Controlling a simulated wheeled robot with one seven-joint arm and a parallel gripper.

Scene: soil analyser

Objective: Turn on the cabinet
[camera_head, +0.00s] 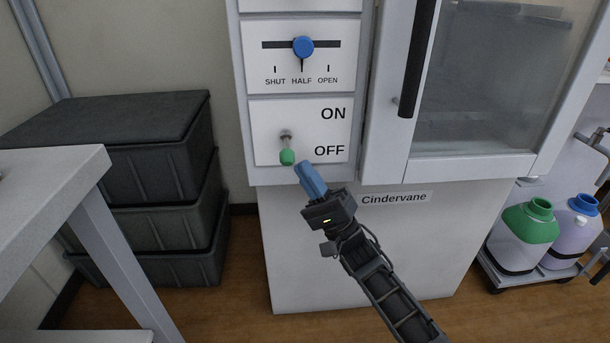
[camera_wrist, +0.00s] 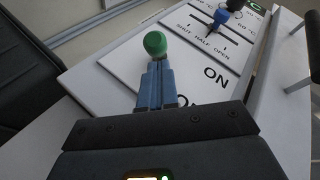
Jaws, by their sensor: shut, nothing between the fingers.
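The cabinet (camera_head: 350,235) is white, with a name label reading Cindervane below its door. Its ON/OFF panel (camera_head: 264,118) carries a toggle switch with a green tip (camera_head: 287,157). The lever points down, level with the OFF lettering. My gripper (camera_head: 303,168), with blue fingers, is shut and empty just below and to the right of the green tip. In the wrist view the green tip (camera_wrist: 155,43) appears just beyond the fingertips (camera_wrist: 155,68). I cannot tell whether they touch it.
A blue slider knob (camera_head: 302,47) above sits at HALF. The glass door (camera_head: 490,80) with a black handle (camera_head: 418,58) is at the right. Dark stacked crates (camera_head: 150,170) and a grey table (camera_head: 60,185) stand left. Jugs (camera_head: 527,235) stand on a low cart at the right.

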